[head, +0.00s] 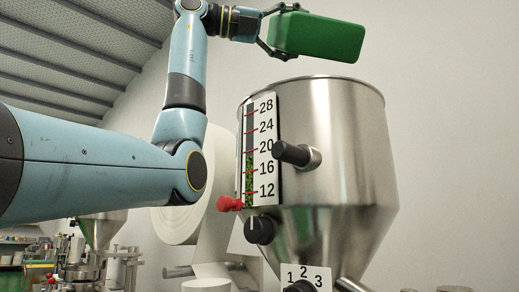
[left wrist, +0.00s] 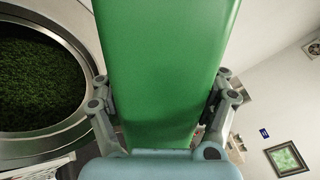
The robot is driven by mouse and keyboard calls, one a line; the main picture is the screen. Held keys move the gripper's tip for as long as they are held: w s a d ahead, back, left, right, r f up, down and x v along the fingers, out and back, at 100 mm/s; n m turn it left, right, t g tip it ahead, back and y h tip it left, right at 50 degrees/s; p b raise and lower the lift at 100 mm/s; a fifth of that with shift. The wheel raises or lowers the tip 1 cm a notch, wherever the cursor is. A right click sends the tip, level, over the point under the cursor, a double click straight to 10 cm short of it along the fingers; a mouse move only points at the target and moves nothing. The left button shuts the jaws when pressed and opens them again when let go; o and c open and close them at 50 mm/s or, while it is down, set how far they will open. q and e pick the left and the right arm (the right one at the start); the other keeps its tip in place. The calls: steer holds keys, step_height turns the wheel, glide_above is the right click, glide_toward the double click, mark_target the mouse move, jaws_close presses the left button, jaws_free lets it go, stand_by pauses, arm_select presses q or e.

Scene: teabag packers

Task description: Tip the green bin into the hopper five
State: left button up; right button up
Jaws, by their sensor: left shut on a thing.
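The green bin (head: 322,38) is above the steel hopper (head: 345,150) in the head view, nearly level and slightly tilted. My left gripper (head: 276,34) is shut on its left end. In the left wrist view the bin (left wrist: 168,60) fills the middle, with the gripper fingers (left wrist: 160,85) on both its sides. The hopper's round mouth (left wrist: 88,125) shows to the left there, with dark green leaves (left wrist: 38,85) inside. The bin's inside is hidden. No number five shows on the hopper. My right gripper is not in view.
A white roll (head: 182,222) stands behind my arm. The wall right of the hopper is clear.

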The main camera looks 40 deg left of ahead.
arm_select(q)
steer(key=shift+a, duration=0.1)
steer(key=shift+s+a+f+n+b, duration=0.1)
steer(key=shift+a+f+n+b, duration=0.1)
steer(key=shift+a+n, duration=0.15)
steer(key=shift+s+a+f+n+b, duration=0.15)
steer(key=shift+a+n, duration=0.1)
steer(key=shift+a, duration=0.2)
steer(key=shift+w, duration=0.1)
stand_by(0.8)
steer(key=shift+d+f+n, duration=0.1)
steer(key=shift+f+n, duration=0.05)
steer(key=shift+n, duration=0.35)
steer(key=shift+f, duration=0.1)
stand_by(0.8)
steer(key=shift+f+n+b, duration=0.25)
steer(key=shift+n+b, duration=0.15)
steer(key=shift+n, duration=0.1)
stand_by(0.8)
steer(key=shift+f+n, duration=0.3)
steer(key=shift+n, duration=0.2)
